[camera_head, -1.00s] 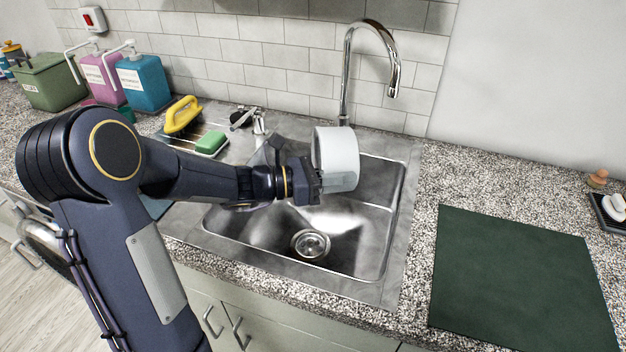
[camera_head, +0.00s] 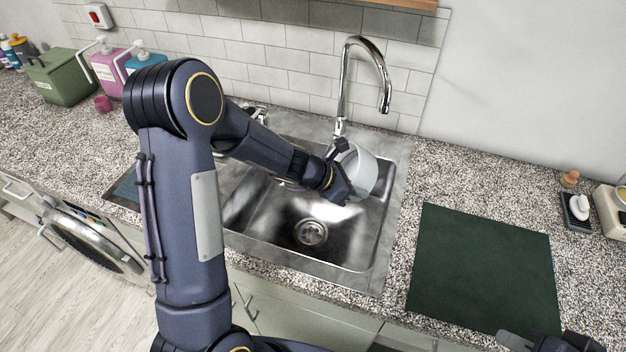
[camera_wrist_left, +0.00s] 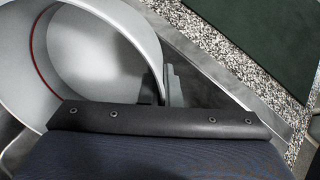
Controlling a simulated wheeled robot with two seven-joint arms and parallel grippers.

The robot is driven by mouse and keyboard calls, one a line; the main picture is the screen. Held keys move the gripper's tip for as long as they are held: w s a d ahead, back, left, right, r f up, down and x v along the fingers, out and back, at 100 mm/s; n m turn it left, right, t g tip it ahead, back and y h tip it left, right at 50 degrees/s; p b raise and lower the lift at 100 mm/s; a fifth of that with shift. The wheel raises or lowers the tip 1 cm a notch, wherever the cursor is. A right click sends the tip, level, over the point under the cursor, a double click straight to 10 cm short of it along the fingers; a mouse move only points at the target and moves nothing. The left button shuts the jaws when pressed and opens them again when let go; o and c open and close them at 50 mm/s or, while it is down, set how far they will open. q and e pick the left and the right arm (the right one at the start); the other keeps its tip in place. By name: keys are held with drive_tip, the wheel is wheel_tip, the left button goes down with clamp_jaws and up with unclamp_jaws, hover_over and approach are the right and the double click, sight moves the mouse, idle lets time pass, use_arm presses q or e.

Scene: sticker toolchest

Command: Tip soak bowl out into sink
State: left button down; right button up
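The soak bowl (camera_head: 364,174) is pale grey-white and hangs tilted on its side over the back right of the sink basin (camera_head: 272,213). My left gripper (camera_head: 343,172) is shut on its wall; in the left wrist view a finger (camera_wrist_left: 173,88) lies against the rim. In that view the bowl (camera_wrist_left: 120,50) shows its inside, with a thin red line and no clear liquid. The basin's drain (camera_head: 310,233) is uncovered. Part of my right gripper (camera_head: 530,341) shows at the bottom right edge; its fingers are mostly cut off.
The faucet (camera_head: 345,90) rises just behind the bowl. A dark green mat (camera_head: 485,262) lies on the counter to the right, with a soap dish (camera_head: 577,213) beyond it. A green bin (camera_head: 62,76) and pump bottles (camera_head: 108,70) stand at the back left.

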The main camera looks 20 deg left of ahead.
use_arm(q)
drive_tip(key=shift+w+d+f+g+y+p, duration=0.1)
drive_tip(key=shift+d+f+g+y+p, duration=0.25)
drive_tip(key=shift+p, duration=0.8)
drive_tip(key=shift+w+d+f+g+y+p, duration=0.15)
drive_tip(key=shift+y+p, duration=0.4)
drive_tip(key=shift+p, duration=0.6)
drive_tip(key=shift+w+d+f+g+y, duration=0.2)
drive_tip(key=shift+d+f+g+y, duration=0.1)
drive_tip(key=shift+f+g+y, duration=0.25)
drive_tip(key=shift+w+d+r+g+y, duration=0.25)
drive_tip(key=shift+w+d+g+y, duration=0.3)
drive_tip(key=shift+d+y, duration=0.35)
drive_tip(key=shift+w+d+r+g+y, duration=0.35)
drive_tip(key=shift+d+g+y, duration=0.35)
drive_tip(key=shift+y, duration=0.45)
drive_tip(key=shift+w+d+r+g+y, duration=0.15)
drive_tip(key=shift+w+d+g+y, duration=0.4)
drive_tip(key=shift+d+y, duration=0.4)
